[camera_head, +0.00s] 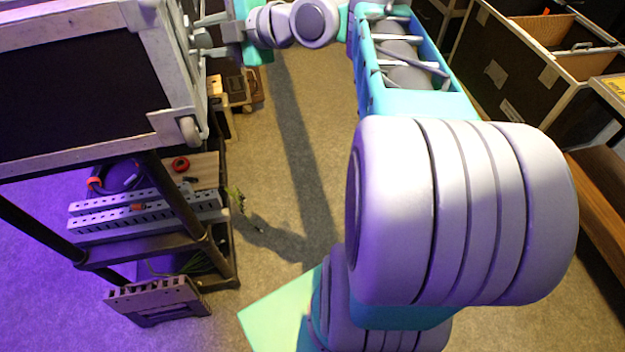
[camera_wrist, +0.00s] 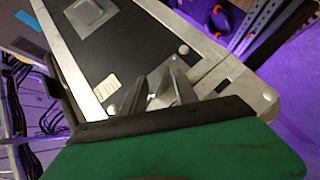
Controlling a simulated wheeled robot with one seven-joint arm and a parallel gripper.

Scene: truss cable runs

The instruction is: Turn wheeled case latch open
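A black case with silver metal edging (camera_head: 70,85) stands at the upper left of the head view, with a round grey piece at its lower corner. Its black panel (camera_wrist: 135,50) fills much of the wrist view, with a square silver recessed fitting (camera_wrist: 88,14) near the top. My gripper (camera_head: 205,45) is at the case's right side. In the wrist view, the two grey fingers of my gripper (camera_wrist: 163,92) are close to the panel near a silver edge. Whether they hold a latch between them I cannot tell. The latch itself is not clearly made out.
The case sits on a black frame (camera_head: 100,258) holding perforated grey rails (camera_head: 150,212), a red roll (camera_head: 180,164) and cable. A grey perforated bracket (camera_head: 155,298) is at its foot. Open black cases (camera_head: 520,65) stand at the right.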

